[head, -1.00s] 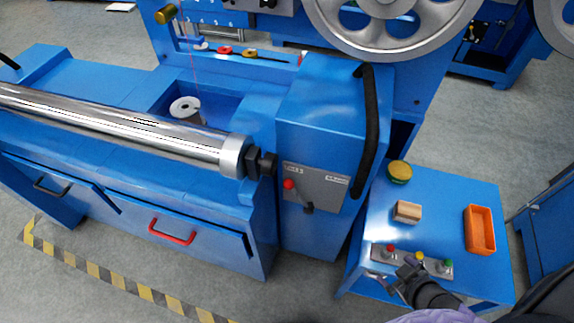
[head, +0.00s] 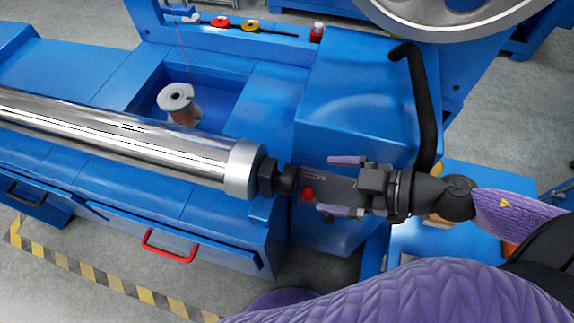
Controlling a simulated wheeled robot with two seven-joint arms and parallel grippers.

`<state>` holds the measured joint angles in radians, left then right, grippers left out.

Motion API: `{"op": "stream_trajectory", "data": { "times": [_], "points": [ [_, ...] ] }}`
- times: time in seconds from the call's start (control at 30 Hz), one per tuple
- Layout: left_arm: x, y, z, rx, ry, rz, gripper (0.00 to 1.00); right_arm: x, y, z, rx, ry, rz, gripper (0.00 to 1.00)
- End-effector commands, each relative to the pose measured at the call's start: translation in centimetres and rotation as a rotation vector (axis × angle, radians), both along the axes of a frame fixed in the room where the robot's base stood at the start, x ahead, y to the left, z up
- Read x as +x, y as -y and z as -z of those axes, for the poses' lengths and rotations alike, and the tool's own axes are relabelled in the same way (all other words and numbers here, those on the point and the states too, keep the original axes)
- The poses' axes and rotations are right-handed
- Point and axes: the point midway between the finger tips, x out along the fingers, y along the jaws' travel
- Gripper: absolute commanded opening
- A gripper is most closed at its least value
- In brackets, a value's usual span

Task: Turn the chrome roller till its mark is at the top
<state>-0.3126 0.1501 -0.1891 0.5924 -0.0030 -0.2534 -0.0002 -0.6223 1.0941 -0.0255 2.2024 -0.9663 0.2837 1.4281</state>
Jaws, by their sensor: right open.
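The chrome roller (head: 120,138) lies across the left of the head view, with a pale collar (head: 243,170) at its right end. A black hex-shaped end piece (head: 268,177) sticks out of the collar towards the blue housing. I cannot make out a mark for sure; dark streaks along the roller may be reflections. My right gripper (head: 343,186) comes in from the right and points left at the hex piece. My left gripper is out of view.
The blue housing (head: 350,100) with a black curved handle (head: 421,110) stands behind my right gripper. A red knob (head: 307,194) shows beside the gripper. A spool (head: 178,103) sits in the recess behind the roller. A drawer with a red handle (head: 168,246) is below.

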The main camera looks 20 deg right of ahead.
Motion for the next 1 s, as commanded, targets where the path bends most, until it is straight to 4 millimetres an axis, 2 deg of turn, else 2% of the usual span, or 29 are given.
{"op": "stream_trajectory", "data": {
  "times": [0.03, 0.23, 0.33, 0.6, 0.97, 1.0],
  "points": [
    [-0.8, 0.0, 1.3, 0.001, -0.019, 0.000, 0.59, 0.6, -0.6, 1.1, -0.002, 0.004, -0.005, 1.00],
    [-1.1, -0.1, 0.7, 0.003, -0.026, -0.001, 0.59, 2.0, -2.3, 1.2, -0.001, 0.008, 0.002, 1.00],
    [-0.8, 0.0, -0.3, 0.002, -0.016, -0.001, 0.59, 2.8, -3.0, 1.4, 0.002, 0.009, 0.012, 1.00],
    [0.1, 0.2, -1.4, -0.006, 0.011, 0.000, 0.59, 4.4, -5.4, 2.7, 0.002, 0.005, 0.007, 1.00],
    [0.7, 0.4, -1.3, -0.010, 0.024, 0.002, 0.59, 4.8, -5.9, 3.3, 0.000, 0.002, 0.004, 1.00],
    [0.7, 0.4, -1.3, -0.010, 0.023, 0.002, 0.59, 4.8, -5.9, 3.2, 0.000, 0.002, 0.004, 0.94]
  ]
}}
